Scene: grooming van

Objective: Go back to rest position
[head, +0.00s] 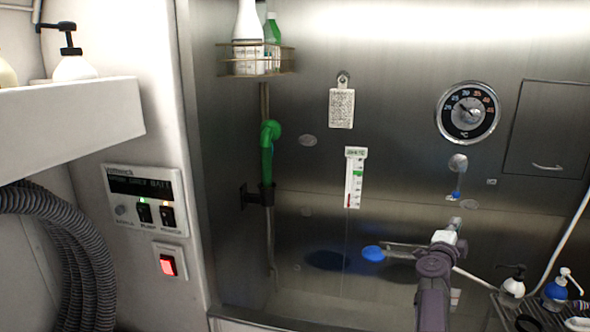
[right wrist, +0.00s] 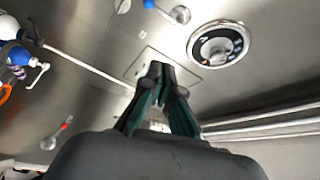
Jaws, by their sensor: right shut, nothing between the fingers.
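My right gripper (head: 453,227) is in front of the steel back wall in the head view, right of centre, with its forearm rising from the bottom edge. Its fingers are small and partly hidden there. In the right wrist view the right gripper (right wrist: 167,84) has its dark green fingers drawn together at the tips. It holds nothing. The fingers point towards the steel wall panel. My left gripper is not in view.
The round temperature dial (head: 468,112) and a blue-tipped valve lever (head: 457,180) are on the wall above the right gripper. Pump bottles (head: 511,288) stand on a dark rack at lower right. A green shower head (head: 268,140) hangs left. A shelf (head: 80,125) juts out at far left.

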